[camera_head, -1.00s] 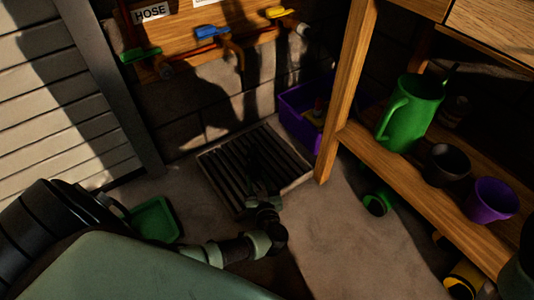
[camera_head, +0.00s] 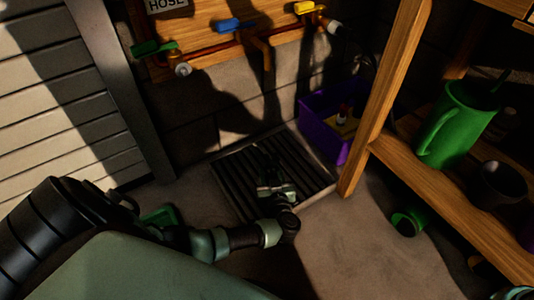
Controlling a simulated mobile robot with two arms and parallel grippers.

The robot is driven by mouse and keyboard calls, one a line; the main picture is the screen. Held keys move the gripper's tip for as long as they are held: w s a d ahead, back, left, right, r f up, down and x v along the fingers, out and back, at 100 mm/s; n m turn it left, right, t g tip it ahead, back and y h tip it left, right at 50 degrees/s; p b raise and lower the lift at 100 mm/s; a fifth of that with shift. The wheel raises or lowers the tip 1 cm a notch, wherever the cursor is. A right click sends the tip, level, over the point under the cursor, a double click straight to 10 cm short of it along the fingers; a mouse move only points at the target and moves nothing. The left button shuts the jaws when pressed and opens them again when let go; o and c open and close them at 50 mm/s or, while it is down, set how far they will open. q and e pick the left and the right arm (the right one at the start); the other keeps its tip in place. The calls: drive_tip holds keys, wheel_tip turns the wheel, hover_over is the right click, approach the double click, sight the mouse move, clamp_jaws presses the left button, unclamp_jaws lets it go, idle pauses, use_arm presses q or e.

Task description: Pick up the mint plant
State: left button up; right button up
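I cannot make out a mint plant in the head view. My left arm comes in from the left, and its gripper (camera_head: 268,160) is over the dark slatted floor grate (camera_head: 318,190). The gripper is dark against the dark slats, so its finger opening is unclear. I see nothing certain held in it. My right gripper is not in view; only a small pale part, perhaps of my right arm, shows at the bottom right corner.
A purple bin (camera_head: 322,138) stands behind the grate. A wooden shelf (camera_head: 440,190) at right holds a green watering can (camera_head: 458,125) and a dark pot (camera_head: 497,184). A green pot (camera_head: 408,221) lies on the floor. A green tray (camera_head: 160,216) is partly behind my arm. Coloured valves (camera_head: 235,25) line the wall.

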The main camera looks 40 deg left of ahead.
use_arm(q)
drive_tip(key=shift+w+a, duration=0.1)
drive_tip(key=shift+w, duration=0.1)
clamp_jaws()
idle(1.3)
